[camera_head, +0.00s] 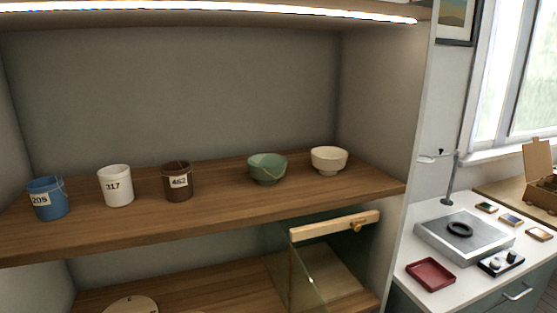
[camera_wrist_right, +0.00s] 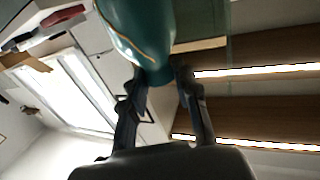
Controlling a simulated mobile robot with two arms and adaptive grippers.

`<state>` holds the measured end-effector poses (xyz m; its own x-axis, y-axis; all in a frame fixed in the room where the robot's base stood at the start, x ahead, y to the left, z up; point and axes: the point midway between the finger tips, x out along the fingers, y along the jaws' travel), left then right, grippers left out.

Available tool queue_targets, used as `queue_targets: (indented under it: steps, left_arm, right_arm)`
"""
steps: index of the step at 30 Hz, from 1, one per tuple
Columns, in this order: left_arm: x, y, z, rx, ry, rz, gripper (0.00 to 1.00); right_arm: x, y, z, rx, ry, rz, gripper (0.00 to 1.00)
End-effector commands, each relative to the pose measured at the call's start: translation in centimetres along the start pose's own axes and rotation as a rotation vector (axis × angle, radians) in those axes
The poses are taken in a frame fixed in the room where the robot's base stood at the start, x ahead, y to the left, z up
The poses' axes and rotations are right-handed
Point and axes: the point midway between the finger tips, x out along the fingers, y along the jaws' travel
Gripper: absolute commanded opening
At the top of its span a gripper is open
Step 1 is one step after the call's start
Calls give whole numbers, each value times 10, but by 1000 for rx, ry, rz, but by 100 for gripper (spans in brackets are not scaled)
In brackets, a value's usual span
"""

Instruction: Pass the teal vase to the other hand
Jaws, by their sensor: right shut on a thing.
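The teal vase (camera_wrist_right: 140,30) fills the top middle of the right wrist view, and only part of it shows. My right gripper (camera_wrist_right: 162,84) is shut on its narrower end, with one dark finger on each side. The vase does not show in the head view. Neither gripper shows in the head view, and my left gripper is in no view.
The wooden shelf (camera_head: 220,207) holds a blue cup (camera_head: 48,198), a white cup (camera_head: 116,186), a brown cup (camera_head: 177,181), a green bowl (camera_head: 267,169) and a cream bowl (camera_head: 328,160). A white counter with a red tray (camera_head: 431,274) stands at right.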

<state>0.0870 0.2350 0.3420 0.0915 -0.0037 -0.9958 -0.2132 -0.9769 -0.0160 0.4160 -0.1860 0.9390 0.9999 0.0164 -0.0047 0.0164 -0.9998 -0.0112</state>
Motion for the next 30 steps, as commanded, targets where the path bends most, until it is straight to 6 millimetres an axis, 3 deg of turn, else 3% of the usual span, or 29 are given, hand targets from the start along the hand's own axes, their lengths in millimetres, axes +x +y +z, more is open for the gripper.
queue_targets:
  steps: [3, 7, 20, 26, 30]
  left_arm:
    - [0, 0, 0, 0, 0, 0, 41]
    - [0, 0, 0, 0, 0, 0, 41]
    - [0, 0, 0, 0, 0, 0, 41]
    - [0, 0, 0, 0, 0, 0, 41]
    - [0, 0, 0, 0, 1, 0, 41]
  right_arm:
    - [-22, 2, 7, 0, -2, 10, 0]
    - [-34, 3, 8, -7, 4, 16, 0]
    - [-35, 0, 7, -12, 9, 5, 0]
    - [-32, -33, 0, -12, 11, -94, 0]
    - [-28, -74, -9, -13, 12, -212, 0]
